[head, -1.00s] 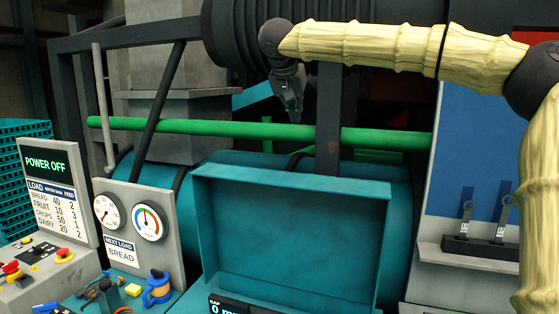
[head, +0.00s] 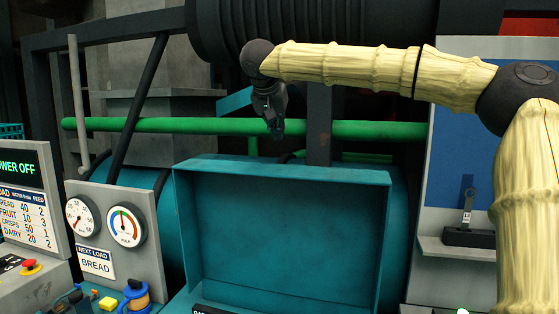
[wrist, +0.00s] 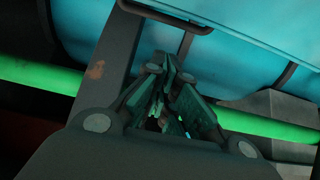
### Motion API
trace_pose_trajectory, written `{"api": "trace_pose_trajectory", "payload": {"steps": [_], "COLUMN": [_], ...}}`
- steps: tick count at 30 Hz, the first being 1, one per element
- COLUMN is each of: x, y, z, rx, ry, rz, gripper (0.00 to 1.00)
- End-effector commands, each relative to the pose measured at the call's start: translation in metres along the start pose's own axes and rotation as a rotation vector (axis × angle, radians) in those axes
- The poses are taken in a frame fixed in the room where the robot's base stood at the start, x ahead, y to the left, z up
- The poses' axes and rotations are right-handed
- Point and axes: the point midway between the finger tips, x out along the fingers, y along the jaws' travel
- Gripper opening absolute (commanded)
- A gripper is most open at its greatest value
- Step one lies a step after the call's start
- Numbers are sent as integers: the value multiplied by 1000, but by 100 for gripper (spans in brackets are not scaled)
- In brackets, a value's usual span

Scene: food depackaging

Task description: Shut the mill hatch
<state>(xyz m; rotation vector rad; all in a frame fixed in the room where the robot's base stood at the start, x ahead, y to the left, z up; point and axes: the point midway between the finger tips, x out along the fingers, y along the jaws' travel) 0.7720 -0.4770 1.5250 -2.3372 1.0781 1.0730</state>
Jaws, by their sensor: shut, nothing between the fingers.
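The mill hatch (head: 280,240) is a teal, shallow box-like lid. It stands raised in front of the teal mill drum (head: 150,195) in the head view, its hollow side facing me. My gripper (head: 276,133) hangs above the hatch's top edge, pointing down in front of the green rail. It is shut and empty, apart from the hatch in the picture. In the wrist view my gripper's fingers (wrist: 168,75) are together. A dark bar handle (wrist: 165,18) on a teal surface shows at the top there; I cannot tell whether it belongs to the hatch.
A green rail (head: 370,130) and a dark upright post (head: 319,120) stand behind the hatch, close to my gripper. A gauge panel (head: 150,240) and power-off console (head: 15,168) are at left. A grey shelf with a tool holder (head: 465,237) is at right.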

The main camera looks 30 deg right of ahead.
Motion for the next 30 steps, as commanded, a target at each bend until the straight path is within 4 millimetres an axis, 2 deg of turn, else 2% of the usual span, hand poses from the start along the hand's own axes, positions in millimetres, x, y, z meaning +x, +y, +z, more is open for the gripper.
{"api": "trace_pose_trajectory", "payload": {"steps": [8,22,24,30], "x": [24,101,90,78], "y": [0,0,-1,-1], "z": [0,0,8,25], "rx": [-1,0,-4,-2], "ry": [-3,-3,-1,0], "rz": [1,2,-2,-1], "gripper": [0,0,0,0]}}
